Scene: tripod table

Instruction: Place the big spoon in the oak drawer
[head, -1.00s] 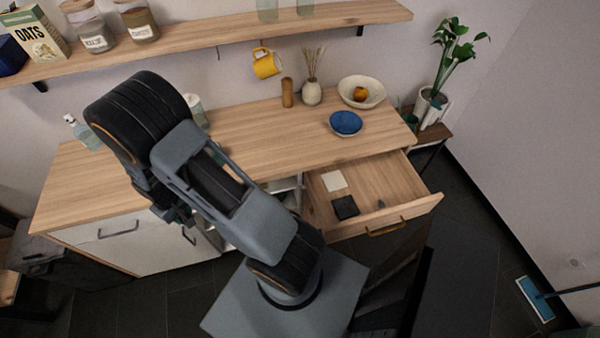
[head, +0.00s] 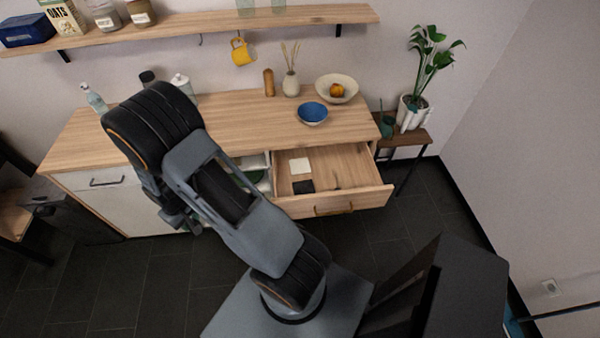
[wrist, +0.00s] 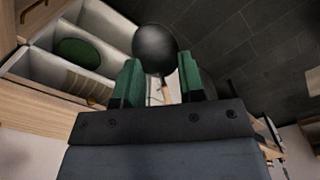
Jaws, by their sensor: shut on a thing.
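The big spoon (wrist: 155,48) shows in the wrist view as a dark round bowl with a light brown handle. My gripper (wrist: 165,82) has its green fingers on either side of the handle and is shut on it; the bowl sticks out past the fingertips. In the head view my arm hides the spoon and most of the gripper. The oak drawer (head: 352,160) is pulled open at the right end of the counter. A white square and a black square lie in it. My gripper is left of the drawer, in front of the cabinet.
An open white compartment with a green oval thing (wrist: 78,51) is left of the oak drawer. On the counter (head: 225,125) stand a blue bowl (head: 312,113), a cream bowl (head: 350,88) and a vase (head: 290,85). A plant stand (head: 405,139) is at right. Dark floor in front is clear.

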